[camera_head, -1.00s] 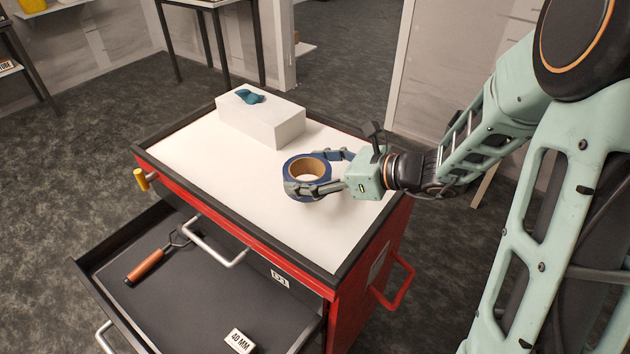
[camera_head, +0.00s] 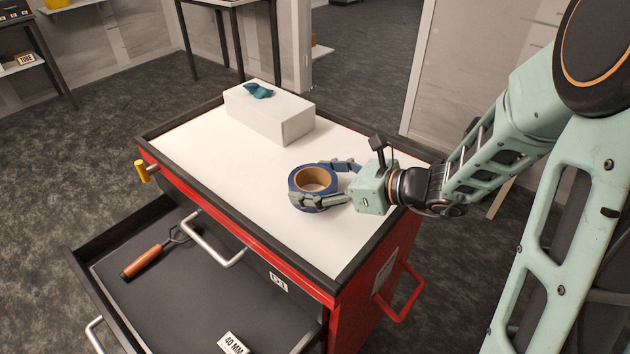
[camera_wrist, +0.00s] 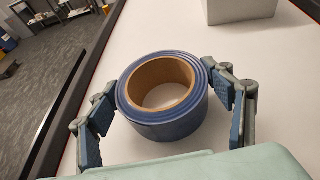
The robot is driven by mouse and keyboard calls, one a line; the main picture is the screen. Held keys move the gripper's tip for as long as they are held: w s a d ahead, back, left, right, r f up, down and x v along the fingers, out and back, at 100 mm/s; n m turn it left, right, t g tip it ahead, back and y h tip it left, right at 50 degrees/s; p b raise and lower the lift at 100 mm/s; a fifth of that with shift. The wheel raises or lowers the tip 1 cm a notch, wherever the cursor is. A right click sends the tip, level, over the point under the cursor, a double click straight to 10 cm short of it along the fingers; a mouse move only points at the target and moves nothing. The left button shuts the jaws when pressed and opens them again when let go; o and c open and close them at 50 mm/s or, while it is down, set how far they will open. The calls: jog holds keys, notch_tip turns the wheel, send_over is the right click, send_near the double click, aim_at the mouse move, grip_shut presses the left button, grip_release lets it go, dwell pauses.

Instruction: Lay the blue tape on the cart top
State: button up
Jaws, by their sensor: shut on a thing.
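The blue tape (camera_head: 313,200) is a roll with a brown cardboard core. It is over the white cart top (camera_head: 205,158), lying flat with its hole facing up. My gripper (camera_head: 322,182) reaches in from the right and is shut on the roll, one finger on each side. In the wrist view the roll (camera_wrist: 163,126) sits between the two padded fingers (camera_wrist: 163,108). Whether its underside touches the cart top or hangs just above it I cannot tell.
A white box (camera_head: 270,118) with a teal crumpled thing (camera_head: 258,91) on it stands at the back of the cart top. A dark raised rim (camera_head: 365,243) edges the top. An open drawer (camera_head: 190,295) below holds an orange-handled tool (camera_head: 147,262). The top's left part is clear.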

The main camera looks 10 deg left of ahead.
jog(key=o, duration=1.2)
jog(key=shift+r+p, duration=0.25)
jog(key=shift+p, duration=0.15)
jog(key=p+v, duration=0.1)
jog(key=v, duration=1.1)
